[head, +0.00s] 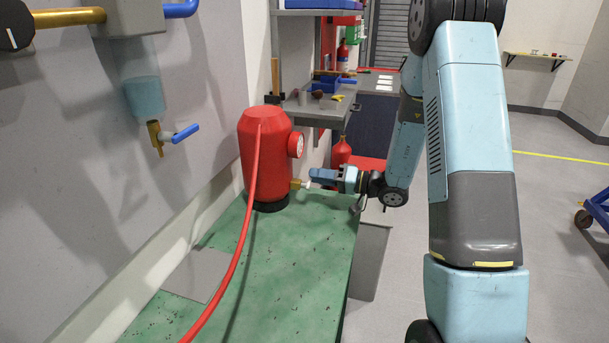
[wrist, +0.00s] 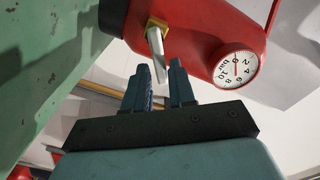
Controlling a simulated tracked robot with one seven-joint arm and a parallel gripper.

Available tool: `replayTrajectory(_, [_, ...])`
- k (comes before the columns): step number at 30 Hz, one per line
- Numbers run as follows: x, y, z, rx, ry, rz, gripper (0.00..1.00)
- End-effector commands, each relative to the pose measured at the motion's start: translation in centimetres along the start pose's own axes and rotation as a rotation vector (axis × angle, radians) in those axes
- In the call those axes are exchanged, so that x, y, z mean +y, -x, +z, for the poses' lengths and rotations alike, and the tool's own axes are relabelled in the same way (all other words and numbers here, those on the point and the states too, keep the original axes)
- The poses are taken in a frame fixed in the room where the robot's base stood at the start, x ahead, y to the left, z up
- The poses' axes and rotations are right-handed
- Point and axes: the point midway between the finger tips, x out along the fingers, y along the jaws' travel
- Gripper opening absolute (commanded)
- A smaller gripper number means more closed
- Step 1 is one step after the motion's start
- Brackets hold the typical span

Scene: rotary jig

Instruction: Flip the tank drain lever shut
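The red tank (head: 262,155) stands on the green bench against the wall, with a round dial gauge (head: 296,145) on its side. A brass drain fitting (head: 296,184) sticks out low on the tank. In the wrist view the brass fitting (wrist: 157,24) carries a pale metal lever (wrist: 156,48), tilted, its free end reaching between my fingertips in the picture. I cannot tell whether the fingers touch it. My gripper (head: 312,179) is beside the drain, at the tank's right. In the wrist view my gripper (wrist: 162,72) shows a gap between its two blue fingers.
A red hose (head: 247,210) runs from the tank top across the green bench (head: 290,260). A sight glass (head: 145,97) with a blue-handled brass valve (head: 184,133) hangs on the left wall. A grey workbench (head: 322,108) with tools stands behind the tank.

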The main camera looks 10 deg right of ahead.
Motion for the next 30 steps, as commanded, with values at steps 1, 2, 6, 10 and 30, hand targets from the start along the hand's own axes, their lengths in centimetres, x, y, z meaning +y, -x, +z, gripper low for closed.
replayTrajectory(1, [0.0,-0.9,0.0,-0.001,0.0,-0.002,0.24])
replayTrajectory(2, [0.0,-1.4,0.1,-0.001,0.0,-0.002,0.24])
replayTrajectory(6, [0.0,-3.1,0.0,-0.001,-0.001,0.0,0.24])
replayTrajectory(10, [0.0,-4.0,0.0,0.001,0.0,0.0,0.24])
replayTrajectory(30, [0.0,-4.4,0.0,0.001,-0.001,0.001,0.0])
